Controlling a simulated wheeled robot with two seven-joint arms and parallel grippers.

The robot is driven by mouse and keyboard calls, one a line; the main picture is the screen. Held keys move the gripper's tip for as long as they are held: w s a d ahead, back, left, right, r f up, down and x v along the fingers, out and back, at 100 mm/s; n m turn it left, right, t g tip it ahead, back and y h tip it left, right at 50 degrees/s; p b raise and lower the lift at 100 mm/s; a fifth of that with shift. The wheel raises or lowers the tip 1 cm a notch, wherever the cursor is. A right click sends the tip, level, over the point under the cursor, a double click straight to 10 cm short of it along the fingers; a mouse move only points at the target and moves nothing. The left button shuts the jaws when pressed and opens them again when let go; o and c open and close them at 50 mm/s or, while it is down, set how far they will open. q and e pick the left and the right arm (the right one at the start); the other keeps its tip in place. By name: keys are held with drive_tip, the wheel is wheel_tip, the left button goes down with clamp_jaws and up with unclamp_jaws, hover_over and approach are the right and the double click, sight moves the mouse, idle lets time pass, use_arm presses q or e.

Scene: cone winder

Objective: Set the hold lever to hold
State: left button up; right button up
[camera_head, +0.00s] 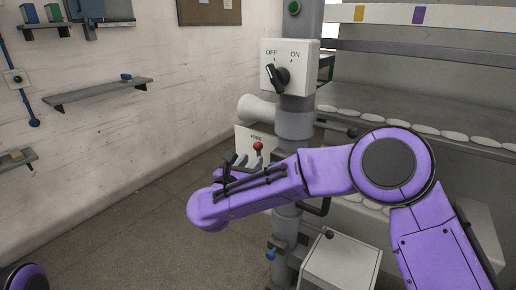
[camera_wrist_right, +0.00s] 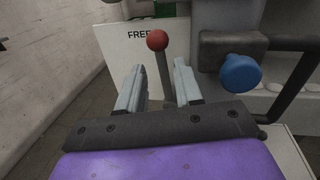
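The hold lever is a grey rod with a red ball knob (camera_head: 258,146). It stands by a white plate (camera_head: 244,141) on the machine's post, and its knob is just below the word FREE. In the right wrist view the lever (camera_wrist_right: 158,41) stands up between the two grey fingers of my right gripper (camera_wrist_right: 159,86). The fingers are apart, with a gap visible on both sides of the rod. In the head view my right gripper (camera_head: 247,162) is just below the knob, partly hidden by my own wrist. My left gripper is not in view.
A white OFF/ON switch box (camera_head: 303,66) with a black knob sits higher on the post. A blue knob (camera_wrist_right: 240,73) and a dark bent bar are to the right of the lever. Grey machine shelves fill the right side. The floor (camera_head: 150,215) on the left is clear.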

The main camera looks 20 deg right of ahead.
sight(258, 154)
drive_tip(key=p+x, duration=0.1)
drive_tip(key=x, duration=0.4)
drive_tip(key=shift+d+r+p, duration=0.1)
drive_tip(key=shift+d+p, duration=0.05)
drive_tip(key=shift+p, duration=0.25)
drive_tip(key=shift+w+d, duration=0.25)
drive_tip(key=shift+w, duration=0.05)
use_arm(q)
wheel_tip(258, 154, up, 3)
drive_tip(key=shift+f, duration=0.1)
use_arm(e)
clamp_jaws()
